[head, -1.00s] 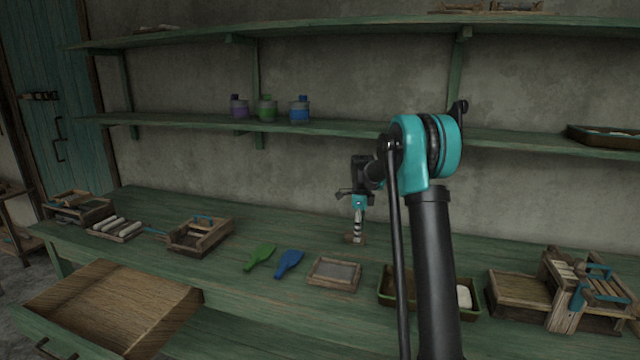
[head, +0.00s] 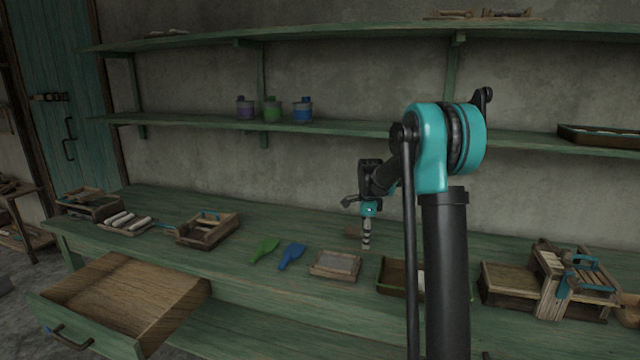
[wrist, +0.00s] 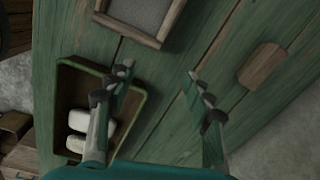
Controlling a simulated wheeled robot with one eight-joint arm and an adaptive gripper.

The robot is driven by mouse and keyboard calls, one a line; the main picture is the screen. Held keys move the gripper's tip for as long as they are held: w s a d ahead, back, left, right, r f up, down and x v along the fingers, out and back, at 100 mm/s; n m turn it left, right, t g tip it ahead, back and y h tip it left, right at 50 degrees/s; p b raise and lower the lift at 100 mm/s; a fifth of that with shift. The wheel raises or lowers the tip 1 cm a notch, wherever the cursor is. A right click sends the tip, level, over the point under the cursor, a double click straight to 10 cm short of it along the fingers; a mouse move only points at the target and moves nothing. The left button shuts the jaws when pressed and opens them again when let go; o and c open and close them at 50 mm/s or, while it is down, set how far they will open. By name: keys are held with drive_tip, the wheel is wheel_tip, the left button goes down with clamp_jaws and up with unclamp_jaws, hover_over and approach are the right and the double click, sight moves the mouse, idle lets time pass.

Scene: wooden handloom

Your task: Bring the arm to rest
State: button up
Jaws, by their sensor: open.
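My arm stands at the right of middle in the head view, its forearm reaching left and down over the green workbench (head: 150,197). My gripper (head: 366,243) hangs pointing down above the bench. In the wrist view my gripper (wrist: 158,85) is open, its two fingers well apart with only bare green boards between them. A small wooden block (wrist: 262,65) lies on the bench to the right of the fingers in the wrist view. A green-rimmed tray (wrist: 62,105) with pale pieces lies at the left, partly behind the left finger.
A grey-filled wooden frame (head: 336,265), a blue paddle (head: 291,257) and a green paddle (head: 264,250) lie left of the gripper. A drawer (head: 140,294) stands open at the front left. A small loom (head: 565,280) sits at right. Bottles (head: 272,110) stand on a shelf.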

drive_tip(key=s+d+f+n+t, duration=0.1)
drive_tip(key=s+n, duration=0.5)
drive_tip(key=s, duration=0.6)
drive_tip(key=s+d+f+n+t, duration=0.1)
drive_tip(key=s+f+n, duration=0.3)
drive_tip(key=s, duration=0.8)
drive_tip(key=s+d+f+n+t, duration=0.1)
drive_tip(key=s+f+n, duration=0.1)
drive_tip(key=s+n, duration=0.6)
drive_tip(key=s, duration=0.5)
drive_tip(key=shift+d+f+n+t, duration=0.15)
drive_tip(key=shift+n+t, duration=0.15)
drive_tip(key=shift+n, duration=0.1)
drive_tip(key=shift+o, duration=0.6)
